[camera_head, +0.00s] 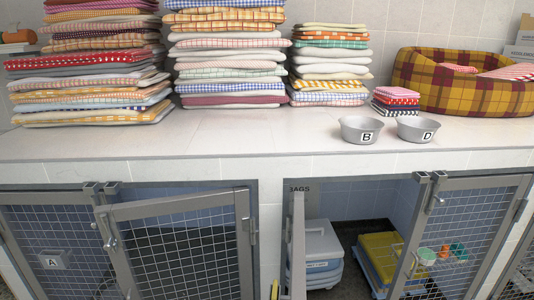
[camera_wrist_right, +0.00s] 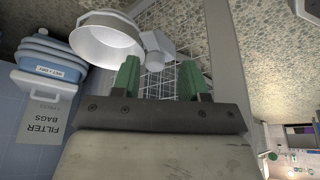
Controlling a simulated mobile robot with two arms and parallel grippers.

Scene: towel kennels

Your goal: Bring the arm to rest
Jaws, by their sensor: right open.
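My right gripper (camera_wrist_right: 160,80) shows in the right wrist view with its two green fingers spread apart. I see nothing held between them; wire mesh shows behind the gap. A white round bowl-like thing (camera_wrist_right: 105,38) and a small grey-white piece beside it are just beyond the fingers; I cannot tell whether they touch. I cannot make out either gripper in the head view. The left gripper is not in view.
Wire kennel doors (camera_head: 182,245) stand below a white counter (camera_head: 230,135). The counter bears towel stacks (camera_head: 228,55), grey bowls B (camera_head: 361,130) and D (camera_head: 418,130), and a plaid pet bed (camera_head: 465,85). Stacked blue-and-white tubs (camera_wrist_right: 48,65) are left of my right gripper.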

